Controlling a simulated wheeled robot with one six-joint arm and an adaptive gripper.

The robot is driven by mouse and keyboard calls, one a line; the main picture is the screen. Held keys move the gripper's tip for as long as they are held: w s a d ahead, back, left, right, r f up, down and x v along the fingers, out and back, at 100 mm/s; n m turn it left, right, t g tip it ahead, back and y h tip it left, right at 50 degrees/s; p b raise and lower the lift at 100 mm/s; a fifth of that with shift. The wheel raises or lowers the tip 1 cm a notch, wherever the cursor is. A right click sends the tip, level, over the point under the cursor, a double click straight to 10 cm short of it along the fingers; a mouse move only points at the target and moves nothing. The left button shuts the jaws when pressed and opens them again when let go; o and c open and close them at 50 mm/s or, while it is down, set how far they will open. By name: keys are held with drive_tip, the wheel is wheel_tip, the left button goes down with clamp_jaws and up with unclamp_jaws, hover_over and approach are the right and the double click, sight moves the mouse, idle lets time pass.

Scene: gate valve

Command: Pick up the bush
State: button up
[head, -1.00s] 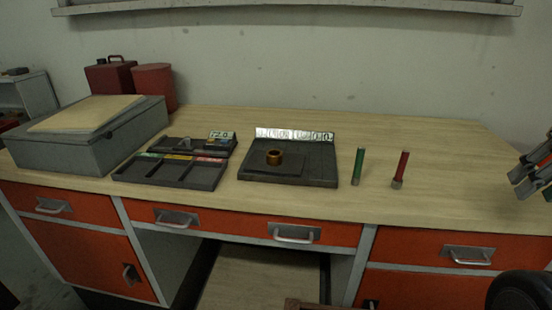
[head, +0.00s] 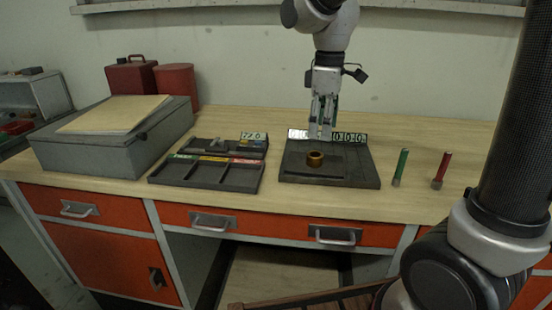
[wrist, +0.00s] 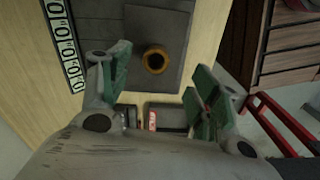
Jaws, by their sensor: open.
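The bush (head: 315,158) is a small brass-coloured ring standing on a dark square plate (head: 350,176) in the middle of the workbench. In the wrist view the bush (wrist: 156,60) shows beyond the fingertips, between their lines, with its hole facing the camera. My gripper (head: 321,132) points down above the back part of the plate, behind and above the bush in the head view. In the wrist view my gripper (wrist: 158,72) has its green-padded fingers spread apart with nothing between them. The bush is not touched.
A dark compartment tray (head: 205,178) lies left of the plate. A numbered strip (head: 350,138) stands along the plate's back edge. A green rod (head: 400,165) and a red rod (head: 441,170) stand to the right. A grey box (head: 110,140) is at the left.

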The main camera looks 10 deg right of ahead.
sight(315, 159)
drive_tip(key=f, duration=0.5)
drive_tip(key=w+a+f, duration=0.1)
drive_tip(key=f, duration=0.2)
drive_tip(key=shift+a, duration=0.1)
drive_tip(key=c, duration=1.3)
drive_tip(key=shift+o, duration=0.2)
